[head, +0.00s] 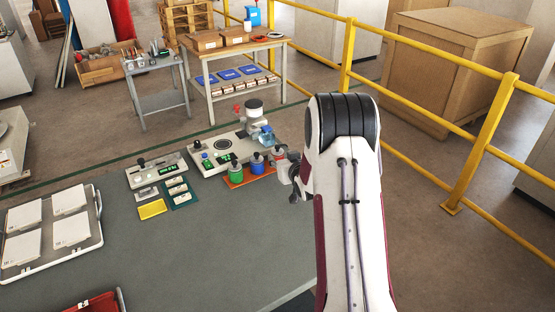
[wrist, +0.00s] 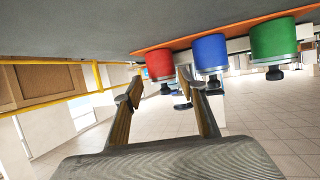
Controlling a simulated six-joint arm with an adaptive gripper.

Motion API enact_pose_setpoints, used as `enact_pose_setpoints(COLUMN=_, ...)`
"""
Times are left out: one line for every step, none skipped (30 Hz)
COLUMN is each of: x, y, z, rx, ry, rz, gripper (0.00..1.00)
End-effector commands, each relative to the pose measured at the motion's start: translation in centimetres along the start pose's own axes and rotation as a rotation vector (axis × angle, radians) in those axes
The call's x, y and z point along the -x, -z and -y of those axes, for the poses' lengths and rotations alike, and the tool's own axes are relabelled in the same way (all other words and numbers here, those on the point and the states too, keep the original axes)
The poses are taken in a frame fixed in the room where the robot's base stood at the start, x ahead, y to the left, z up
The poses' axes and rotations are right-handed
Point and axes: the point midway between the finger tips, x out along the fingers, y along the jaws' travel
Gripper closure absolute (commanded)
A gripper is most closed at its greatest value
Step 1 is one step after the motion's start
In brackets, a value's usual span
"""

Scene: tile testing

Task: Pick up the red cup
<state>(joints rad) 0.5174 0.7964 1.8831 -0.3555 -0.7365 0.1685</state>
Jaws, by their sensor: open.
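The red cup (wrist: 159,64) shows at the top middle of the wrist view, where the scene appears upside down. It has a grey collar and a dark knob, and stands on an orange tray (wrist: 219,28). In the head view only a small part of the red cup (head: 278,154) shows beside my gripper (head: 294,184). My gripper is open in the wrist view (wrist: 159,86), with its two fingertips to the left and right of the red cup's knob end. Whether either finger touches it cannot be told.
A blue cup (wrist: 210,53) is close to the right fingertip in the wrist view, with a green cup (wrist: 273,42) beyond it. A test device (head: 224,152) stands behind the cups. White tiles (head: 70,199) lie in a tray at left. The middle tabletop (head: 190,250) is clear.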

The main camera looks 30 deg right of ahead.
Motion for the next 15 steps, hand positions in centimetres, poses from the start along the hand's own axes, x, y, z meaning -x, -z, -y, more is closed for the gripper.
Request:
enact_pose_setpoints(x=-0.2, y=0.0, z=0.0, rx=0.0, ry=0.0, rz=0.0, gripper=0.59)
enact_pose_setpoints(x=-0.3, y=0.0, z=0.1, rx=0.0, ry=0.0, rz=0.0, gripper=0.59)
enact_pose_setpoints(x=-0.5, y=0.0, z=0.1, rx=0.0, ry=0.001, rz=0.0, gripper=0.59)
enact_pose_setpoints(x=-0.7, y=0.0, z=0.1, rx=0.0, ry=0.001, rz=0.0, gripper=0.59)
enact_pose_setpoints(x=-0.9, y=0.0, z=0.1, rx=0.0, ry=0.001, rz=0.0, gripper=0.59)
enact_pose_setpoints(x=-1.2, y=-0.1, z=0.2, rx=0.0, ry=0.001, rz=0.001, gripper=0.59)
enact_pose_setpoints(x=-1.5, y=-0.1, z=0.2, rx=0.0, ry=0.001, rz=0.001, gripper=0.59)
enact_pose_setpoints(x=-1.7, y=0.0, z=0.2, rx=0.001, ry=0.001, rz=0.001, gripper=0.59)
enact_pose_setpoints(x=-2.1, y=0.0, z=0.2, rx=0.001, ry=0.001, rz=0.0, gripper=0.59)
enact_pose_setpoints(x=-2.4, y=-0.1, z=0.3, rx=0.001, ry=0.001, rz=0.001, gripper=0.59)
enact_pose_setpoints(x=-2.7, y=-0.1, z=0.3, rx=0.001, ry=0.001, rz=0.0, gripper=0.59)
enact_pose_setpoints(x=-3.0, y=0.0, z=0.4, rx=0.001, ry=0.001, rz=0.0, gripper=0.59)
enact_pose_setpoints(x=-3.3, y=0.0, z=0.4, rx=0.001, ry=0.001, rz=0.0, gripper=0.59)
enact_pose_setpoints(x=-3.6, y=0.0, z=0.4, rx=0.001, ry=0.001, rz=0.0, gripper=0.59)
enact_pose_setpoints(x=-3.9, y=0.0, z=0.4, rx=0.001, ry=0.001, rz=0.001, gripper=0.59)
